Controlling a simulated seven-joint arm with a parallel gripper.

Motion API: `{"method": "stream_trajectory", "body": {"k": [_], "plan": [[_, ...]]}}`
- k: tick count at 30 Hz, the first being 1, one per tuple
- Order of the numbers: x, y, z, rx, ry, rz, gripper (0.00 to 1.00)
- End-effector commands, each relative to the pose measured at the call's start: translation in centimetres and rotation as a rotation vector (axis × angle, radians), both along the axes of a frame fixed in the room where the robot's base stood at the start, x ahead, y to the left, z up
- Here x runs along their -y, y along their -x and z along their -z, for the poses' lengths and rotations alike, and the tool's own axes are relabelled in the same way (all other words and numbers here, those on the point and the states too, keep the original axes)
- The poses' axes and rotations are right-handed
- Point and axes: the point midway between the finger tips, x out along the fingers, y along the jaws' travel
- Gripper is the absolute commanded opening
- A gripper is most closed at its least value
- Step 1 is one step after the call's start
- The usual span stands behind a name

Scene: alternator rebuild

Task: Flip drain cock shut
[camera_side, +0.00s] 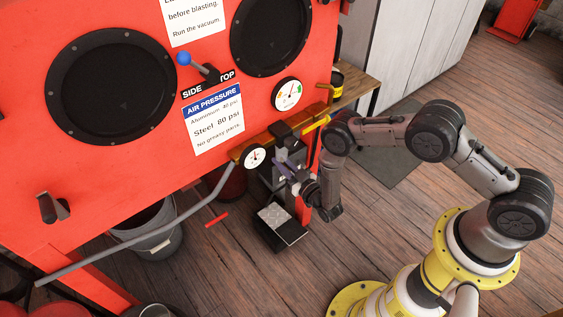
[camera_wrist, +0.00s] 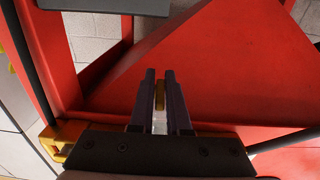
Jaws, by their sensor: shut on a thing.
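In the wrist view, a narrow brass-coloured piece (camera_wrist: 159,95), which looks like the drain cock's lever, stands between the two dark fingers of my gripper (camera_wrist: 160,76). The fingers are close together, shut on it. In the side view my gripper (camera_side: 281,164) reaches left beneath the cabinet's lower front edge, by the dark fittings below the brass-coloured air line (camera_side: 243,152). The drain cock cannot be made out there, so its angle and how far it is turned cannot be told.
A small gauge (camera_side: 254,156) sits just left of my gripper, and a grey pipe (camera_side: 150,247) runs down left. The red cabinet (camera_side: 130,172) stands close behind. A foot pedal (camera_side: 281,222) lies below. A bucket (camera_side: 150,238) stands left.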

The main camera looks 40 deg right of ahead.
Motion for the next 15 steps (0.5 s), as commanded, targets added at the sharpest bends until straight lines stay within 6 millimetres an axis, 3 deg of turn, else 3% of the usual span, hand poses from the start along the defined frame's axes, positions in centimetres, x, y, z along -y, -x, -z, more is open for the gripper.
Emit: {"method": "stream_trajectory", "body": {"k": [7, 8, 11, 15], "plan": [[0.03, 0.05, 0.06, -0.002, 0.000, 0.001, 0.00], [0.03, 0.05, 0.07, -0.002, 0.000, 0.001, 0.18], [0.02, 0.05, 0.06, -0.002, 0.000, 0.000, 0.36], [0.02, 0.04, 0.04, -0.002, 0.000, 0.000, 0.40]]}}
